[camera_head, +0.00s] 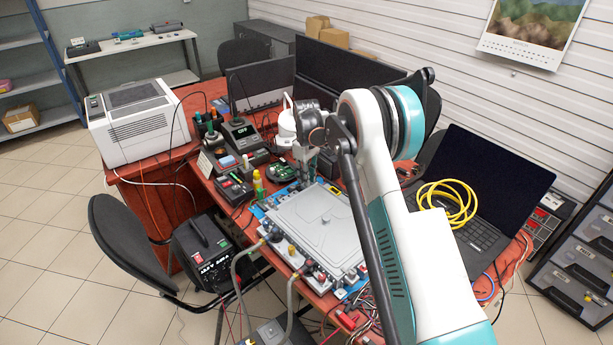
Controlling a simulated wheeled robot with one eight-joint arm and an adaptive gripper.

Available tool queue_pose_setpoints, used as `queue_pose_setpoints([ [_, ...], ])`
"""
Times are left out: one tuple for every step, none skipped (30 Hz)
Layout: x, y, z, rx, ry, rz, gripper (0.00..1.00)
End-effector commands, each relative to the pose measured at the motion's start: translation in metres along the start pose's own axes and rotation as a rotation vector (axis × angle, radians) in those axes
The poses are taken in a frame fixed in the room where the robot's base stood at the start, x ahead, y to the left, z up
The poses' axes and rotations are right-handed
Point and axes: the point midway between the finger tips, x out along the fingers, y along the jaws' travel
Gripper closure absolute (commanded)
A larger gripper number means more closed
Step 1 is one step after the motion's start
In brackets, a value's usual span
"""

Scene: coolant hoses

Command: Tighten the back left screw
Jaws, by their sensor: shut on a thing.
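A grey cover plate (312,228) lies flat on the blue-edged unit on the red workbench. My gripper (303,172) points down at the far edge of the plate, towards its back corner. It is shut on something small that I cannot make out. The back left screw is too small to tell or hidden by my gripper. Two grey hoses (291,305) run from fittings at the near left side of the unit down off the bench.
A yellow-topped bottle (257,184), a green circuit board (282,172) and a soldering station (239,134) stand close on the left. A laptop (497,190) with a coiled yellow cable (449,203) lies on the right. Wires clutter the front edge.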

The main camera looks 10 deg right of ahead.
Motion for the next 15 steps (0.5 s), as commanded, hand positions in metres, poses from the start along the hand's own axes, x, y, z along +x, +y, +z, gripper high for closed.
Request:
queue_pose_setpoints([
  [-0.0012, 0.0001, -0.0015, 0.026, 0.003, 0.001, 1.00],
  [-0.0013, 0.0002, -0.0015, 0.045, 0.003, 0.001, 1.00],
  [-0.0015, 0.0003, -0.0016, 0.074, 0.004, 0.001, 1.00],
  [-0.0015, 0.0003, -0.0016, 0.098, 0.004, 0.001, 1.00],
  [-0.0016, 0.0004, -0.0017, 0.122, 0.004, 0.001, 1.00],
  [-0.0017, 0.0004, -0.0017, 0.157, 0.004, 0.001, 1.00],
  [-0.0018, 0.0005, -0.0018, 0.184, 0.004, 0.001, 1.00],
  [-0.0018, 0.0006, -0.0018, 0.211, 0.004, 0.001, 1.00],
  [-0.0018, 0.0007, -0.0019, 0.249, 0.004, 0.001, 1.00],
  [-0.0018, 0.0008, -0.0019, 0.278, 0.005, 0.001, 1.00],
  [-0.0019, 0.0008, -0.0019, 0.306, 0.005, 0.001, 1.00],
  [-0.0019, 0.0009, -0.0020, 0.345, 0.005, 0.001, 1.00],
  [-0.0019, 0.0010, -0.0020, 0.373, 0.005, 0.001, 1.00],
  [-0.0019, 0.0011, -0.0020, 0.402, 0.005, 0.001, 1.00],
  [-0.0019, 0.0011, -0.0021, 0.440, 0.005, 0.001, 1.00],
])
